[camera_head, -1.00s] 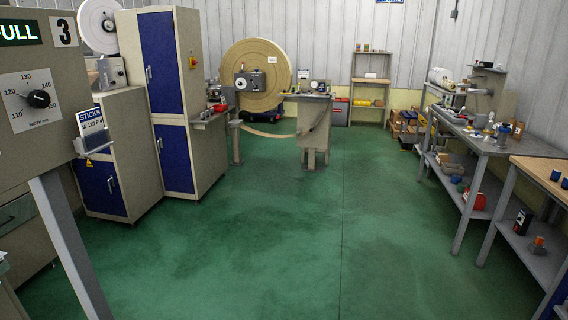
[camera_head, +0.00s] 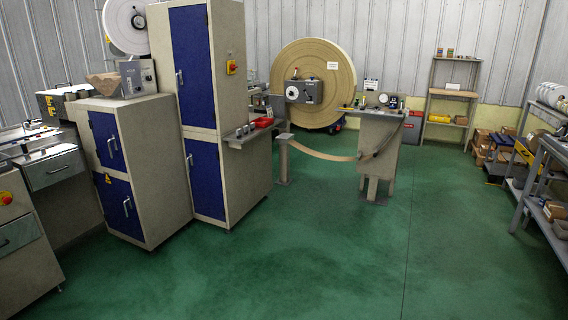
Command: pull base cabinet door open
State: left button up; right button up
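The short base cabinet at left has two blue doors, an upper one (camera_head: 106,140) and a lower one (camera_head: 118,206), each with a light vertical handle and each looking shut. A tall cabinet stands just right of it, with an upper blue door (camera_head: 194,66) and a lower blue door (camera_head: 206,177), also looking shut. Which door the task means, I cannot tell. Neither of my grippers is in view.
The green floor (camera_head: 300,260) is clear in front of the cabinets. A large reel (camera_head: 322,60) and a machine stand (camera_head: 378,140) are behind.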

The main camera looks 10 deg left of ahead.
aim_at(204, 161)
jog(key=i+j+u, duration=0.2)
jog(key=i+u, duration=0.25)
jog(key=i, duration=0.75)
jog(key=i+l+u, duration=0.2)
jog(key=i+u, duration=0.2)
jog(key=i, duration=0.8)
